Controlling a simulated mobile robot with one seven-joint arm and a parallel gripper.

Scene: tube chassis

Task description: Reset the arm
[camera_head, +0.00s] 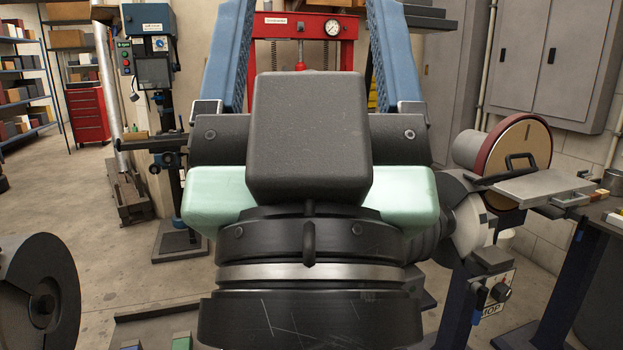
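My gripper (312,40) fills the middle of the head view, seen from behind. Its black wrist with a silver band is at the bottom centre, with a dark grey block and pale green parts above it. Two blue ribbed fingers reach up and away, one on each side, with a wide gap between them. Their tips are cut off by the top edge. Nothing shows held between the visible parts of the fingers, though the block hides the lower part of the gap.
A red press (303,27) with a gauge stands behind the gap. A drill press (155,70) stands left, a disc sander (520,150) right. Grey cabinets (555,60) line the right wall. Shelves (22,85) and a red tool cabinet (88,115) stand far left. Floor (110,250) shows at left.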

